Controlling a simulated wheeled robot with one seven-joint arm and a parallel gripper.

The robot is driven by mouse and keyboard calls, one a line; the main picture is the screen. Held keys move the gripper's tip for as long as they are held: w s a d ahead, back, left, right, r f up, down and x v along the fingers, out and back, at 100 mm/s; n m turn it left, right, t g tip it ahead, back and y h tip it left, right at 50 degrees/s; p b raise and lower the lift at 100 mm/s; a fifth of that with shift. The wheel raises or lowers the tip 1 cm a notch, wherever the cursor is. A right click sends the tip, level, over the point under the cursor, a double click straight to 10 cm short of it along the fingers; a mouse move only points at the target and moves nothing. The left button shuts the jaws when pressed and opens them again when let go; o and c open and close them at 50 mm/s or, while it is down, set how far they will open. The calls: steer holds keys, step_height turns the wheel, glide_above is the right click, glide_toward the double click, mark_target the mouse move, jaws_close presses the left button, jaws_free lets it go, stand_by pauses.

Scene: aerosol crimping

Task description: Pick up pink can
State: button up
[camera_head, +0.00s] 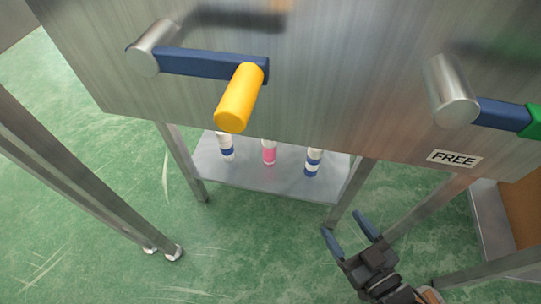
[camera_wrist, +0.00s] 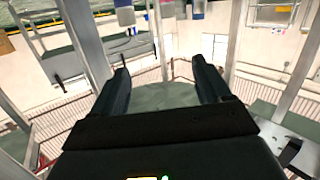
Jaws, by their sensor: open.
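The pink can (camera_head: 269,154) is white above and pink below. It stands upright on a low metal shelf (camera_head: 240,176) between two white-and-blue cans, its top hidden by the metal panel in the head view. In the wrist view the pink can (camera_wrist: 168,9) shows at the top edge, partly cut off. My gripper (camera_head: 343,223) is open and empty, low at the right front of the shelf and apart from the can. Its two dark fingers (camera_wrist: 160,66) also show in the wrist view, with nothing between them.
White-and-blue cans stand left (camera_head: 226,147) and right (camera_head: 312,162) of the pink one. A shelf leg (camera_head: 349,195) stands close by my gripper. A large metal panel (camera_head: 330,70) with a yellow-handled crank (camera_head: 239,98) hangs above. Green floor in front is clear.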

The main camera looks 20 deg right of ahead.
mark_target(272, 143)
steer(key=shift+m+t+h, duration=0.4)
steer(key=shift+m+t, duration=0.3)
steer(key=shift+t, duration=0.1)
steer(key=w+a+f, duration=0.1)
steer(key=w+f, duration=0.1)
steer(key=w, duration=0.7)
steer(key=w+a+f+b, duration=0.1)
steer(key=w+f, duration=0.1)
steer(key=w, duration=0.8)
steer(key=w+a+f, duration=0.1)
steer(key=w+f, duration=0.1)
steer(key=w, duration=0.7)
steer(key=shift+w+a, duration=0.35)
steer(key=shift+w+d+r+b, duration=0.1)
steer(key=shift+w+d+b, duration=0.1)
steer(key=shift+w+b, duration=0.95)
steer(key=shift+w+d+b, duration=0.15)
steer(key=shift+w+b, duration=0.5)
steer(key=shift+w, duration=0.85)
jaws_close()
